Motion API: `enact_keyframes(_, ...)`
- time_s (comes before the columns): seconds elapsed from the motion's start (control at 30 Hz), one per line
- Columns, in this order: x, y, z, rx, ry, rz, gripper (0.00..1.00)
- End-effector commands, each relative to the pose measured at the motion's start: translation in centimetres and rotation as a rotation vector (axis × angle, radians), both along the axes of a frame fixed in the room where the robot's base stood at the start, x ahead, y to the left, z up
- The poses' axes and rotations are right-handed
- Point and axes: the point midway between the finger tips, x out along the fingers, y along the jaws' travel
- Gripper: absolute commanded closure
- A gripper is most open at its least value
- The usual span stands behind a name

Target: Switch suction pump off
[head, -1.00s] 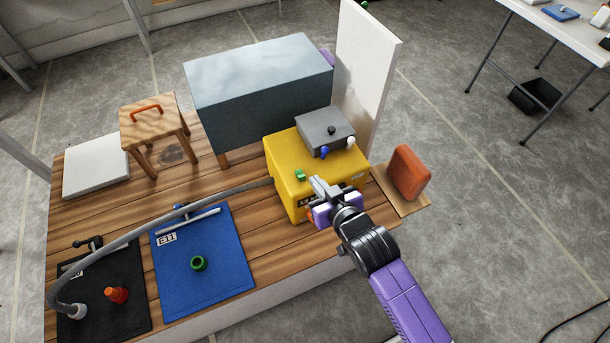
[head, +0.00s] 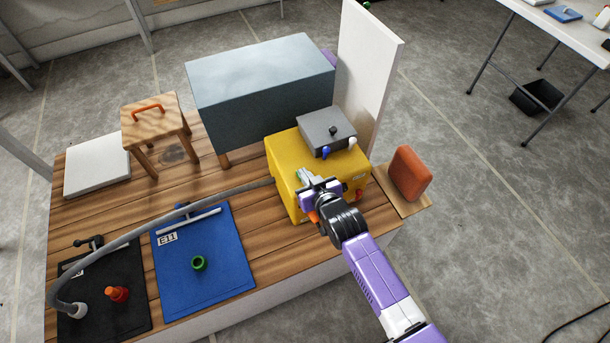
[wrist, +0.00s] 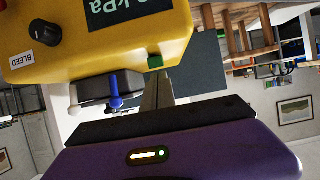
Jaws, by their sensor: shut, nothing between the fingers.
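The suction pump is a yellow box (head: 282,158) at the right end of the wooden bench; it fills the upper left of the wrist view (wrist: 120,45). A small green switch (wrist: 155,61) sits at the box's edge. My gripper (head: 305,176) is shut and empty, at the box's top front-left edge. In the wrist view its fingers (wrist: 160,84) are right by the green switch; I cannot tell whether they touch it. In the head view the fingers largely hide the switch. A black knob (wrist: 46,33) beside a BLEED label and a dark kPa display (wrist: 110,10) are on the pump's face.
A grey box (head: 325,130) with blue and white fittings sits on the pump. A white panel (head: 368,75) stands behind, and an orange block (head: 410,173) is at the right. A grey hose (head: 150,225) runs left across the blue mat (head: 215,285).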

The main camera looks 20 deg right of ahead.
Motion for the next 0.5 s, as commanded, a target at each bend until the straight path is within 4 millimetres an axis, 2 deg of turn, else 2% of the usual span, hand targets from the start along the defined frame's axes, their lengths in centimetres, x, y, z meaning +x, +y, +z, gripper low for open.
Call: enact_keyframes(0.5,-0.18,-0.04,-0.84,0.000,-0.014,-0.001,1.00)
